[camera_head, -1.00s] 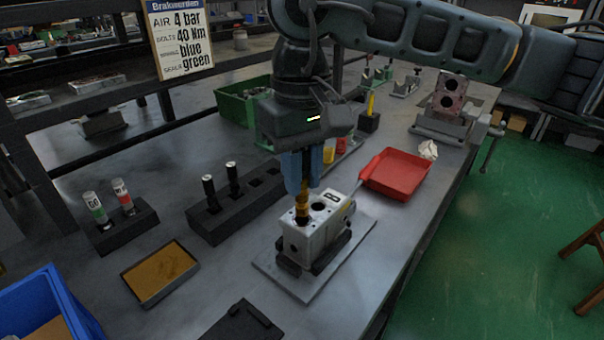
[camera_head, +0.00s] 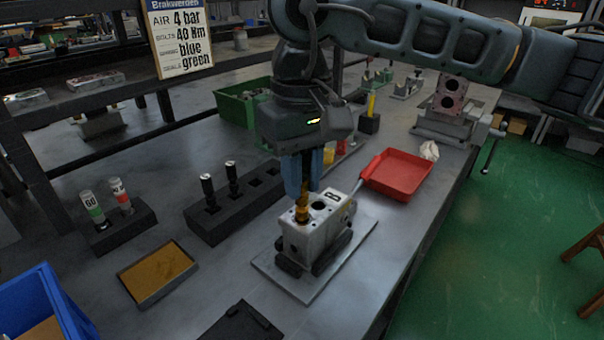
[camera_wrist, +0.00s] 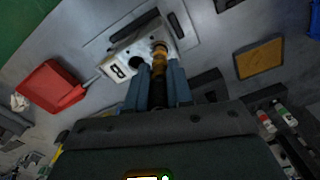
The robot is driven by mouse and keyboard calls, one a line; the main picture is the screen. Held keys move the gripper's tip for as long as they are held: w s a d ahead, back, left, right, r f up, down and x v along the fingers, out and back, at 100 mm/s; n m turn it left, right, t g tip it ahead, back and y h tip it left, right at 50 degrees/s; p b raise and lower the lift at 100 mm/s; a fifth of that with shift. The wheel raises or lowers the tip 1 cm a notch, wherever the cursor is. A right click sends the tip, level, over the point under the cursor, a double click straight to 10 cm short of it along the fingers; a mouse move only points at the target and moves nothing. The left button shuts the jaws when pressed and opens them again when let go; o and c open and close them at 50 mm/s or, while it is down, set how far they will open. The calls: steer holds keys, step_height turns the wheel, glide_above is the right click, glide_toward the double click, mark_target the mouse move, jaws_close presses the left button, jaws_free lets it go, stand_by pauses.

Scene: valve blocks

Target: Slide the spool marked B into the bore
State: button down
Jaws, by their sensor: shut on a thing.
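The grey valve block (camera_head: 318,234) stands on a flat plate on the bench, its top face marked B. Its top shows a dark open hole (camera_head: 319,206) beside the one under my gripper. My gripper (camera_head: 302,190), with blue fingers, is shut on an upright brass-coloured spool (camera_head: 302,211) above the block's near-left hole. The spool's lower end is hidden at the hole and seems to be inside its mouth. In the wrist view the spool (camera_wrist: 159,62) meets the block (camera_wrist: 124,67) beyond the fingertips. No marking on the spool is readable.
A black rack (camera_head: 232,212) with two dark spools stands left of the block. A red tray (camera_head: 397,175) lies to the right. A shallow tan-filled tray (camera_head: 157,273) and a small holder with tubes (camera_head: 126,230) are at left. A blue bin (camera_head: 45,305) is front left.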

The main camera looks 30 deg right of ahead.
mark_target(302, 218)
steer(key=shift+f+b, duration=2.5)
steer(key=shift+b, duration=0.15)
steer(key=c, duration=0.9)
jaws_free()
steer(key=shift+r+p, duration=0.35)
steer(key=shift+r, duration=3.6)
